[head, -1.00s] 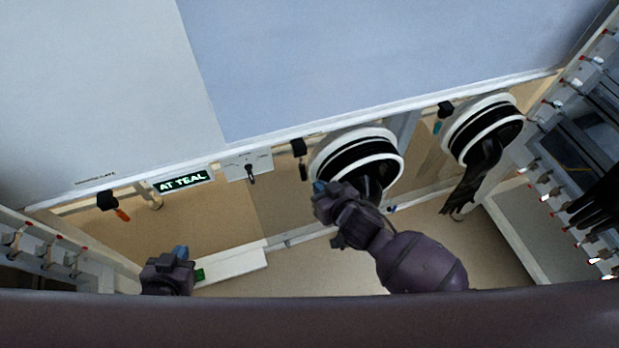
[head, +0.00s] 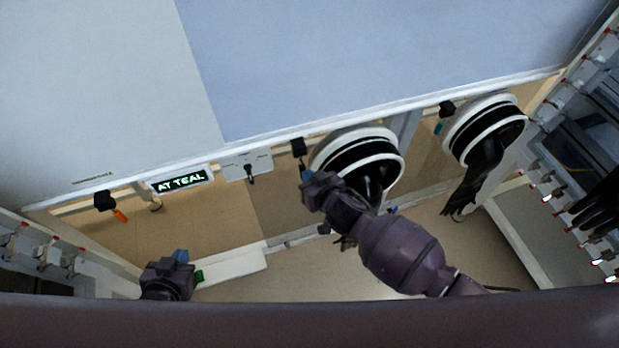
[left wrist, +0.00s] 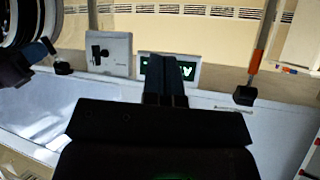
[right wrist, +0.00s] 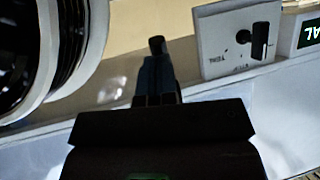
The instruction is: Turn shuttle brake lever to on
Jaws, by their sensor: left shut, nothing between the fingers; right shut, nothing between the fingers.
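No label names the brake lever, so I cannot tell for sure which handle it is. A black lever (head: 299,148) hangs from the white rail, left of the nearer glove port. My right gripper (head: 306,176) is shut and empty just below it, its blue fingertips close to it; contact is unclear. In the right wrist view a dark tip (right wrist: 157,45) shows just beyond the shut fingers (right wrist: 155,75). A lever with an orange grip (head: 119,215) hangs at the far left; it also shows in the left wrist view (left wrist: 255,61). My left gripper (head: 181,256) is shut and empty at lower left.
A selector plate (head: 248,165) with a black knob sits beside the lit "AT TEAL" sign (head: 181,181). Two round glove ports (head: 357,160) (head: 484,128) stand to the right, the farther with a black glove hanging. A teal-gripped lever (head: 438,127) is between them.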

